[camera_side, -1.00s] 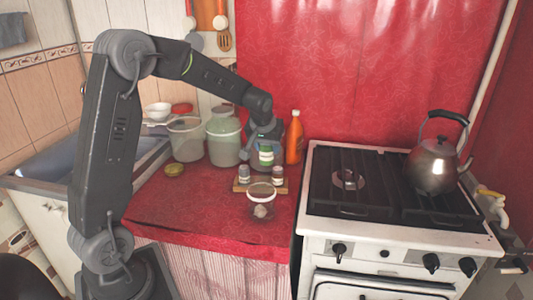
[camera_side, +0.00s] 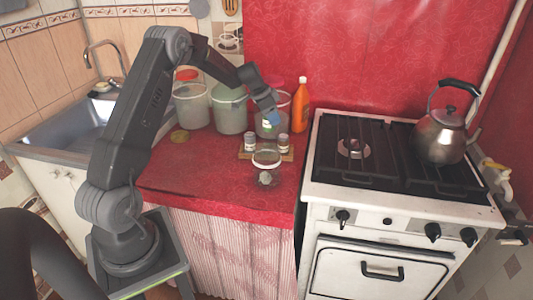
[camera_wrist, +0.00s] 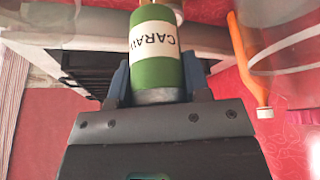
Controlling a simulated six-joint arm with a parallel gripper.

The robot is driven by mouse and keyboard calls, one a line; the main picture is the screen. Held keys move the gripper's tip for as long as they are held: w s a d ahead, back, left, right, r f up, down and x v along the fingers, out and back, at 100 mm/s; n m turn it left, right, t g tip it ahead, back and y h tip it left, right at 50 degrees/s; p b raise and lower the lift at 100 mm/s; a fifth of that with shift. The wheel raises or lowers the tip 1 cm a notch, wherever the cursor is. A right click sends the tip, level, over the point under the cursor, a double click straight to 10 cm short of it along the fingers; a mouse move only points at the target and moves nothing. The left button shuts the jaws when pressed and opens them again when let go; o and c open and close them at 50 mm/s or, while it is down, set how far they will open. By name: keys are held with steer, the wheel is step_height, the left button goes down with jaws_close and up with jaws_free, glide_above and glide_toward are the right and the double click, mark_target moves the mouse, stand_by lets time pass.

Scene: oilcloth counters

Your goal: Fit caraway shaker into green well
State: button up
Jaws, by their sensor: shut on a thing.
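The caraway shaker (camera_wrist: 157,50) is green with a white label reading "CARAW", partly cut off. In the wrist view it sits between the two blue fingers of my gripper (camera_wrist: 156,82), with a grey end near the jaws. In the side view my gripper (camera_side: 271,112) is tilted above and behind a small wooden rack (camera_side: 277,157); the shaker is hard to make out there. The rack holds two small grey-capped shakers, one left (camera_side: 250,141) and one right (camera_side: 283,143). I cannot make out a green well.
A glass jar (camera_side: 266,164) stands in front of the rack. Large clear canisters (camera_side: 230,112) stand behind and left. An orange bottle (camera_side: 300,106) is close at the right. The stove with a kettle (camera_side: 441,135) lies further right. The red counter's front left is clear.

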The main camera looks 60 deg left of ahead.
steer(key=a+f+m, duration=0.1)
steer(key=f, duration=0.3)
steer(key=a+f+m, duration=0.1)
steer(key=f, duration=0.3)
steer(key=w+a+f+m+h, duration=0.1)
steer(key=f, duration=0.3)
steer(key=shift+g, duration=0.3)
steer(key=shift+f, duration=0.15)
steer(key=o, duration=1.1)
